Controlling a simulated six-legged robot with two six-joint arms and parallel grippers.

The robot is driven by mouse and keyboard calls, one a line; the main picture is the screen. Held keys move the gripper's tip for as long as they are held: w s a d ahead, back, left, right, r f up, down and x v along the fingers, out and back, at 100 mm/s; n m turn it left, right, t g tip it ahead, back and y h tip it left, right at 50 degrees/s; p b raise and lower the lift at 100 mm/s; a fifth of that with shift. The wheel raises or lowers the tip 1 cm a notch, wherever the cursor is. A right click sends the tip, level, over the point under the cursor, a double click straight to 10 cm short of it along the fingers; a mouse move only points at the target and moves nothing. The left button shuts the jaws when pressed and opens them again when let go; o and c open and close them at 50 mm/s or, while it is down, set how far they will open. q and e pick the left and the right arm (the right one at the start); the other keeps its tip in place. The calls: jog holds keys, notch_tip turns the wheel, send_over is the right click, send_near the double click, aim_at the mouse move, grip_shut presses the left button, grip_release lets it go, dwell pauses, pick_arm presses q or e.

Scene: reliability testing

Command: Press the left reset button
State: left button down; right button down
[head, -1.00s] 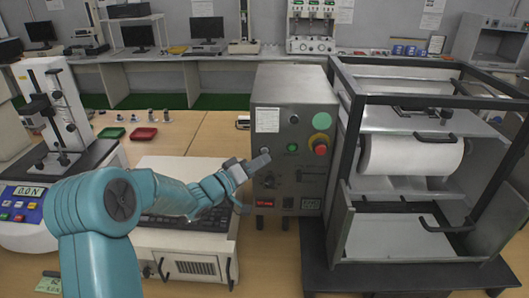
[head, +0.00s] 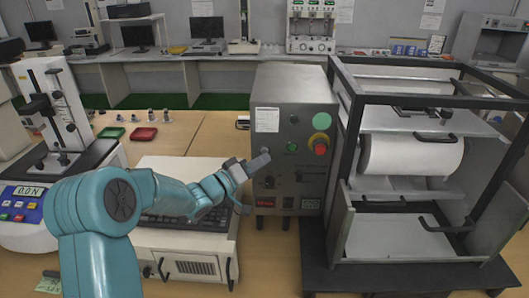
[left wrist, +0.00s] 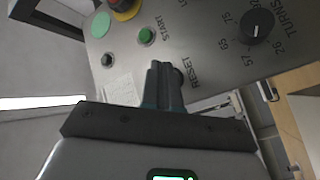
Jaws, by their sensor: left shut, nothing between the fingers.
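The grey metal control box (head: 265,88) stands upright on the table in the middle of the head view. My left gripper (head: 264,158) is in front of the left part of its face. In the left wrist view my left gripper (left wrist: 163,70) is shut and empty, its tips close to the panel beside the RESET label (left wrist: 191,73). A dark round reset button (left wrist: 179,76) shows partly behind the fingertips, which hide the rest. I cannot tell whether the tips touch it. My right gripper is not in view.
The green START button (left wrist: 146,35), a black TURNS knob (left wrist: 257,26) and a red stop button (head: 320,149) are on the same panel. A black-framed machine with a white drum (head: 410,157) stands to the right. A keyboard (head: 190,220) lies below my left arm.

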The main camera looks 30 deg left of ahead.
pick_arm(q)
jog(key=shift+w+a, duration=0.1)
jog(key=shift+w, duration=0.05)
dwell(0.3)
jog(key=shift+w+a, duration=0.15)
jog(key=shift+w, duration=0.1)
jog(key=shift+w+a, duration=0.2)
jog(key=shift+w, duration=0.15)
dwell(0.6)
jog(key=shift+s, duration=0.15)
jog(key=shift+s+d, duration=0.45)
jog(key=shift+s, duration=0.15)
